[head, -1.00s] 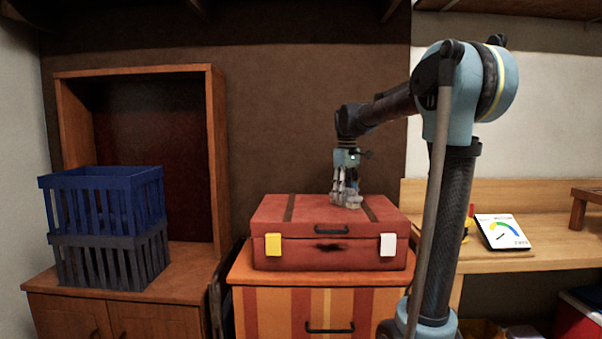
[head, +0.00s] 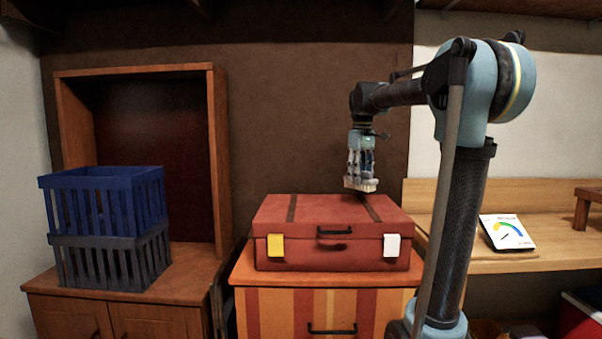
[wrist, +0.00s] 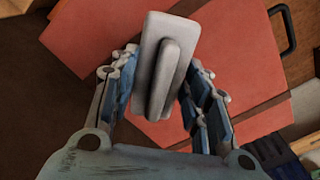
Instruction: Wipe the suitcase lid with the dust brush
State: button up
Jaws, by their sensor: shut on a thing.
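The red suitcase (head: 285,225) lies flat and closed on a striped cabinet. Its lid (head: 330,208) has two dark straps, and it fills much of the wrist view (wrist: 235,50). My gripper (head: 361,172) is above the right part of the lid, pointing down. It is shut on the dust brush (head: 362,186), a pale grey block with a raised grip in the wrist view (wrist: 152,75). The brush appears clear of the lid, with a visible gap below it. The gripper fingers hide part of the brush in the head view.
A yellow tag (head: 275,245), a white tag (head: 391,245) and a black handle (head: 336,231) are on the suitcase front. A blue crate (head: 95,205) stands stacked on a dark crate at left.

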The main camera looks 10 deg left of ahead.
jog(key=shift+r, duration=1.2)
jog(key=shift+s, duration=0.1)
